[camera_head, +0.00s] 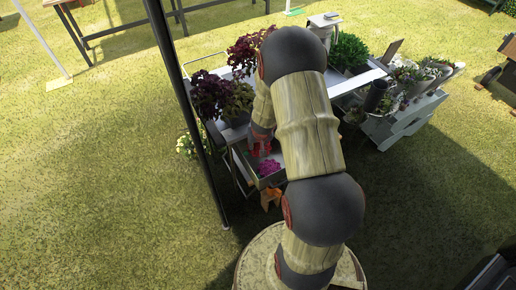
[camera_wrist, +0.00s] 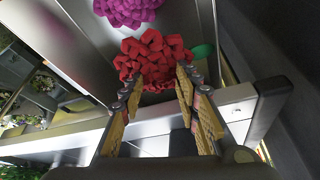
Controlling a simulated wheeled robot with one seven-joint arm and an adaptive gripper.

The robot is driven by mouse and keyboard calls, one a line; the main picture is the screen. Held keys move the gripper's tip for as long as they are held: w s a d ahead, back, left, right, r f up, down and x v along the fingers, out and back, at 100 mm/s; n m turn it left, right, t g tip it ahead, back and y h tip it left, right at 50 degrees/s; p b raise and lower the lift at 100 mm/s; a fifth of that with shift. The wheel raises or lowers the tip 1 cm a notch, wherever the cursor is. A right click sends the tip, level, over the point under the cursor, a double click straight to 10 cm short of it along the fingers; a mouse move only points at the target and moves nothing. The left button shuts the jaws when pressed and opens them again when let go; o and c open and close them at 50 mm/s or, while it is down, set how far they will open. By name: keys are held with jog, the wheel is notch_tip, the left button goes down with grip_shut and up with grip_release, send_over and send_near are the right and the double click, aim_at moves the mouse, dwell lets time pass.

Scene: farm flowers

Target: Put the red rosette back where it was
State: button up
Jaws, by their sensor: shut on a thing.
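The red rosette (camera_wrist: 153,55) is a dense, bumpy red bloom in the wrist view. My gripper (camera_wrist: 162,82) has its two fingers on either side of the rosette's near part and is shut on it. A green leaf (camera_wrist: 203,50) shows beside the rosette. A purple rosette (camera_wrist: 127,9) lies just beyond, in a grey metal tray (camera_wrist: 82,46). In the head view, a bit of the red rosette (camera_head: 264,149) shows beside my arm, near the purple rosette (camera_head: 269,168). My arm hides most of the gripper there. Whether the red rosette touches the tray floor I cannot tell.
Dark red potted plants (camera_head: 208,94) stand left of my arm, and a green bushy plant (camera_head: 349,52) stands behind it. A dark pole (camera_head: 184,100) rises at the left. Another stand of pots (camera_head: 405,112) is at the right. Open grass lies around.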

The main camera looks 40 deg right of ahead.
aim_at(258, 147)
jog(key=x, duration=0.3)
jog(key=shift+w+d+b, duration=0.15)
jog(key=shift+d+b, duration=0.15)
jog(key=shift+d, duration=0.1)
jog(key=shift+w+d+f, duration=0.15)
jog(key=shift+f, duration=0.05)
grip_shut()
jog(key=shift+w+d+f, duration=0.2)
jog(key=shift+f, duration=0.1)
notch_tip(258, 147, down, 3)
jog(key=shift+w+d+r+b, duration=0.15)
jog(key=shift+r+b, duration=0.05)
jog(key=shift+b, duration=0.7)
jog(key=shift+f+b, duration=0.3)
jog(key=shift+f, duration=0.2)
jog(key=shift+o, duration=2.1)
grip_release()
jog(key=shift+s+f, duration=0.1)
jog(key=shift+s, duration=0.1)
jog(key=o, duration=0.6)
jog(key=shift+w, duration=0.1)
